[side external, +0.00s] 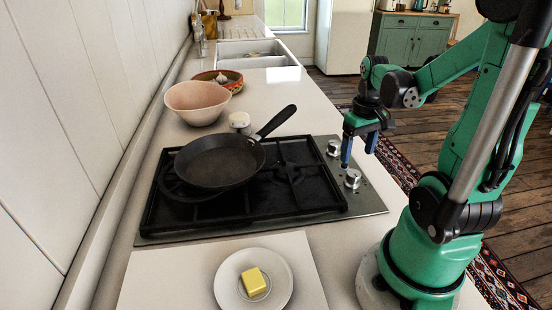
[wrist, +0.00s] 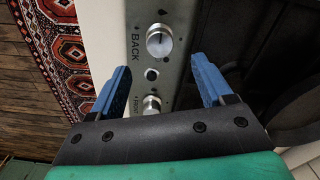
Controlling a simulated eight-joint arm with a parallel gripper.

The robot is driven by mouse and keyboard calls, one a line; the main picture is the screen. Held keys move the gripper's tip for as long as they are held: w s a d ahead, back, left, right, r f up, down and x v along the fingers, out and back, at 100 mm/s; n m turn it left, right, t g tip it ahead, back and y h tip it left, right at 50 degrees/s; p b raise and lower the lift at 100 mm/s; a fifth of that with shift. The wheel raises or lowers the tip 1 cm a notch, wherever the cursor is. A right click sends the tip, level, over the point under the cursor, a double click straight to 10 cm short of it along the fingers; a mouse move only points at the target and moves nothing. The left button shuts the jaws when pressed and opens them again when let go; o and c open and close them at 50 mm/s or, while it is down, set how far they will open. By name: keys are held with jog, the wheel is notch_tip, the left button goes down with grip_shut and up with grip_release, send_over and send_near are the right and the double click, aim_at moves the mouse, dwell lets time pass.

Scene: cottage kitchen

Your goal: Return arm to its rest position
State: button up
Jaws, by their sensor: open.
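My gripper (side external: 358,157) has blue fingers and hangs above the right edge of the stove, near its knobs. In the wrist view my gripper (wrist: 162,88) is open, with nothing between its fingers. Below it are the back knob (wrist: 159,40) and a second knob (wrist: 151,105) on the steel panel. In the side view the knobs show as a far knob (side external: 334,148) and a near knob (side external: 352,178). My green arm stands at the right of the counter, bent forward over the stove's edge.
A black frying pan (side external: 212,166) rests on the stove (side external: 278,208). A plate (side external: 228,291) with butter (side external: 253,281) lies in front. A pink bowl (side external: 196,104), a patterned bowl (side external: 231,79) and a small white jar (side external: 239,121) stand behind. A rug (wrist: 72,52) lies on the floor.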

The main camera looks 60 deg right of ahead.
jog(key=shift+r, duration=0.1)
jog(key=w+a+r+n+t, duration=0.2)
jog(key=w+a+r+t, duration=0.1)
jog(key=a, duration=0.6)
jog(key=w+a+r+n+t, duration=0.3)
jog(key=w+a, duration=0.3)
jog(key=a, duration=0.4)
jog(key=shift+a+n+t, duration=0.2)
jog(key=shift+n+t, duration=0.1)
jog(key=shift+t, duration=0.3)
jog(key=shift+c, duration=0.2)
